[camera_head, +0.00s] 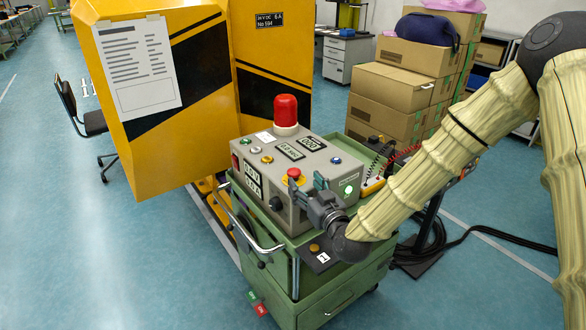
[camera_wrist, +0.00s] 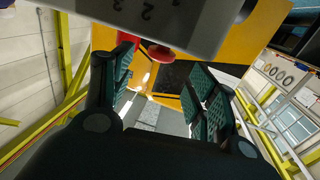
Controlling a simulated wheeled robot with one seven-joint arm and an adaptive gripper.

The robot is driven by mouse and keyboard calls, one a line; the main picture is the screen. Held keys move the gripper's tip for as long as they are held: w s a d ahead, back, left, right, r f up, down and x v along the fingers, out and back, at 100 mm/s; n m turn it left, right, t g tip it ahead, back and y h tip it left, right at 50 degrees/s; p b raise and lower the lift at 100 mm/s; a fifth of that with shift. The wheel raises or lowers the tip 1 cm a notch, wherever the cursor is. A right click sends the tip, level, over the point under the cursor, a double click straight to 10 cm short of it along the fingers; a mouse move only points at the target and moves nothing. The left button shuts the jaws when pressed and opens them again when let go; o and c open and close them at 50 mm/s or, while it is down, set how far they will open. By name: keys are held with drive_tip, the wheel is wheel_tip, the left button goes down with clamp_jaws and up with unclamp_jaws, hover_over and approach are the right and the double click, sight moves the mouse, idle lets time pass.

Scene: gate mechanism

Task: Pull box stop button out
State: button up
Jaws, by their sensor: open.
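The grey control box (camera_head: 300,160) stands on a green cart. Its red stop button (camera_head: 294,172) sits on a yellow base at the box's front top edge. My gripper (camera_head: 308,187) is open at the front of the box, with its fingertips close to the button. One finger is just below the button and the other is to its right. In the wrist view a red round part, seemingly the button (camera_wrist: 168,53), shows beyond my open gripper (camera_wrist: 160,70). It lies between the fingertip directions, under the box's edge. I cannot tell whether a finger touches it.
A red beacon lamp (camera_head: 286,108) rises from the box's back. Small knobs and displays surround the button. The yellow machine (camera_head: 160,100) is behind left, cardboard boxes (camera_head: 395,90) behind right.

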sight(297, 175)
drive_tip(key=p+x, duration=0.1)
drive_tip(key=x, duration=0.7)
drive_tip(key=shift+s, duration=0.1)
